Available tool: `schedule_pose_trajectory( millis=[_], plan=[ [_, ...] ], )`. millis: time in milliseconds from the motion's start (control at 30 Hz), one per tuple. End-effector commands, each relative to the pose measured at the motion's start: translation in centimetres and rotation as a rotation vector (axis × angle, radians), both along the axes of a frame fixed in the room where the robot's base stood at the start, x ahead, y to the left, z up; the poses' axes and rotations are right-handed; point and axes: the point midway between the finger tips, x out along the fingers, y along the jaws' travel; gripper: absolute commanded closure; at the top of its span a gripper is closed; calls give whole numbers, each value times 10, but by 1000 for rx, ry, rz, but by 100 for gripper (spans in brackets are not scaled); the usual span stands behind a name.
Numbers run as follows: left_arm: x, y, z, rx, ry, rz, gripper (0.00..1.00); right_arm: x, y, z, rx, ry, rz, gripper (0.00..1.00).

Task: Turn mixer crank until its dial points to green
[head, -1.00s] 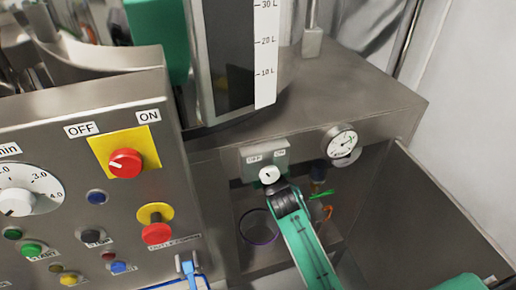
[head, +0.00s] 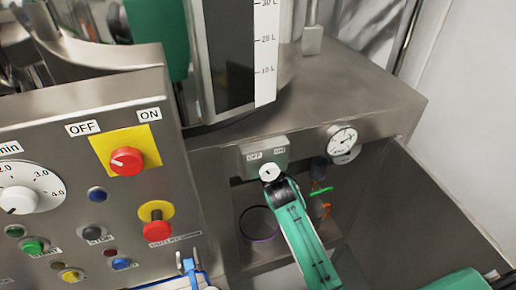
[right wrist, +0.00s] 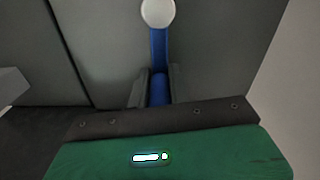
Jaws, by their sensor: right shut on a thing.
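A blue bar (right wrist: 159,52) with a round white cap (right wrist: 158,12) at its top shows in the right wrist view. My right gripper (right wrist: 158,84) is shut on the blue bar, one dark finger on each side. The arm hides the bar there. I cannot tell whether this bar is the crank. No green mark on a dial is readable.
A round gauge (head: 342,139) is to the right of the box. A green handle (head: 321,191) and an orange one (head: 326,210) are close right of my arm. A steel panel (head: 70,175) with red knobs and buttons stands left. The recess beneath the box is narrow.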

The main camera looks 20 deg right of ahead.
Motion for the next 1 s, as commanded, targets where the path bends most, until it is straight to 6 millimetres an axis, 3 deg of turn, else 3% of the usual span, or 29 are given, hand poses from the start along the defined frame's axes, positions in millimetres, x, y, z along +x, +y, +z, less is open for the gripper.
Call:
schedule_pose_trajectory(
  millis=[367, 1000],
  plan=[
    [0, 0, 6, 0, 1, 0, 100, 0, -11, 0, 151, 7, -1, 100],
    [-1, 1, 14, 0, 1, 0, 100, 2, -47, -20, 743, 27, -2, 100]
  ],
)
